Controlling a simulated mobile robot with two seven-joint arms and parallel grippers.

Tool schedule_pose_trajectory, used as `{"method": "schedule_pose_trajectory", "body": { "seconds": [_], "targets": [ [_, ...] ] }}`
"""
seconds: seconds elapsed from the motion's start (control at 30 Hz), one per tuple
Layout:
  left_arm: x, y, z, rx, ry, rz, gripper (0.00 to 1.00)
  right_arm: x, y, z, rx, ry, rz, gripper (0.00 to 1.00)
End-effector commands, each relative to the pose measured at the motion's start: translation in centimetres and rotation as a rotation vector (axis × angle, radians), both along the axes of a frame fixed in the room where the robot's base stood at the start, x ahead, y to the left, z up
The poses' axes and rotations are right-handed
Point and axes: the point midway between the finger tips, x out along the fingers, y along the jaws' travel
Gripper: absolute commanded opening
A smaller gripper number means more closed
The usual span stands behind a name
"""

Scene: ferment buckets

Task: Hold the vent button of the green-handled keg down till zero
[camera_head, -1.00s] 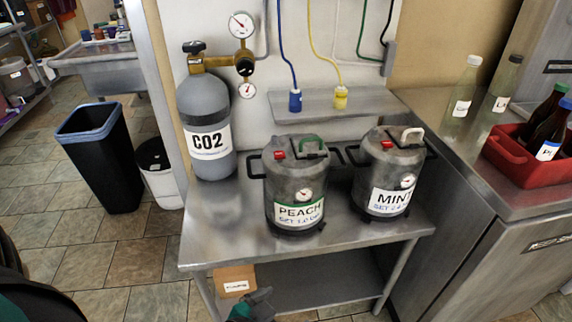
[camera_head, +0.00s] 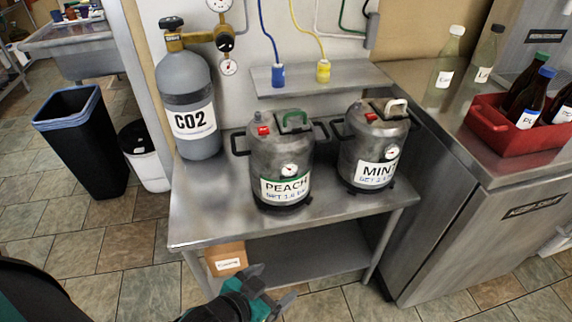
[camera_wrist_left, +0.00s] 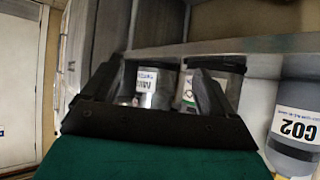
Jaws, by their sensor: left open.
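The green-handled keg (camera_head: 280,160), labelled PEACH, stands upright on the steel table (camera_head: 205,215). Its green handle (camera_head: 294,122) and red vent button (camera_head: 263,130) are on its top, and a round gauge (camera_head: 289,170) is on its front. My left gripper (camera_head: 276,296) is open and empty, low in front of the table and below the keg. In the left wrist view the picture is turned, and the PEACH keg (camera_wrist_left: 188,92) shows partly hidden between the open fingers (camera_wrist_left: 155,85). My right gripper is not in view.
The MINT keg (camera_head: 368,150) with a pale handle stands close right of the PEACH keg. A CO2 cylinder (camera_head: 188,95) stands at left. A red crate of bottles (camera_head: 495,130) sits on the right counter.

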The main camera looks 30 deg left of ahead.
Motion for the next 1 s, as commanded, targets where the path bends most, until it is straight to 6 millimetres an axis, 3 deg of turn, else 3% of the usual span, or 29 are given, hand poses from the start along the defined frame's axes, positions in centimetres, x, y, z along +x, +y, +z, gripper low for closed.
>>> {"method": "schedule_pose_trajectory", "body": {
  "seconds": [0.07, 0.87, 1.0],
  "targets": [
    [0.00, 0.01, -0.01, 0.000, 0.000, 0.000, 0.79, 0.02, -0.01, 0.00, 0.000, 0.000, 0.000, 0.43],
    [-0.01, 0.03, 0.00, 0.001, 0.000, -0.001, 0.02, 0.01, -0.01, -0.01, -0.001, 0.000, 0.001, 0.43],
    [-0.02, 0.03, 0.00, 0.001, 0.000, -0.001, 0.00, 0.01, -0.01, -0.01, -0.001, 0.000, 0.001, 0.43]
  ]
}}
